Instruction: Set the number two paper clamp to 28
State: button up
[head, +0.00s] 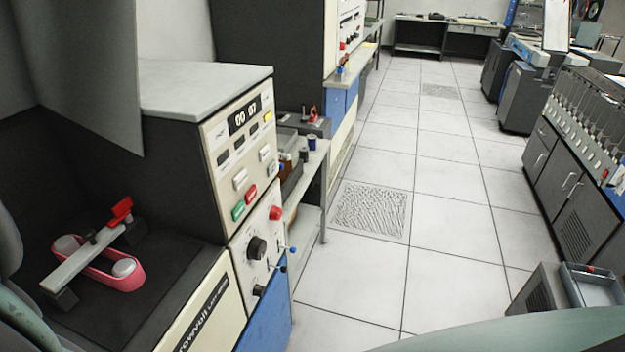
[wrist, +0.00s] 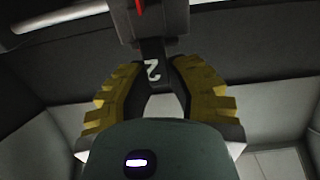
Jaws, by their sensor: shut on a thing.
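In the wrist view, my gripper (wrist: 158,78) has its two yellow ribbed fingers closed on either side of a dark piece marked with a white 2, the number two paper clamp (wrist: 152,52). A wider dark block with a small red mark sits just above this piece. The clamp's scale and its setting cannot be read here. My gripper is not visible in the head view, and I cannot pick out the clamp there.
In the head view, a cream control panel (head: 240,150) with a display and buttons stands at the left. The tiled floor (head: 455,215) in the middle is clear. Grey cabinets (head: 570,165) line the right.

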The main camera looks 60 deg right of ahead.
grip_shut()
jog(key=a, duration=0.2)
jog(key=s+a+p, duration=0.1)
jog(key=a, duration=0.2)
jog(key=s+a, duration=0.1)
jog(key=a, duration=0.2)
jog(key=shift+s+f+p, duration=0.1)
jog(key=shift+s+p, duration=0.05)
jog(key=shift+p, duration=0.15)
jog(key=shift+d, duration=0.1)
jog(key=o, duration=0.7)
grip_release()
jog(key=shift+c, duration=0.2)
jog(key=v, duration=1.2)
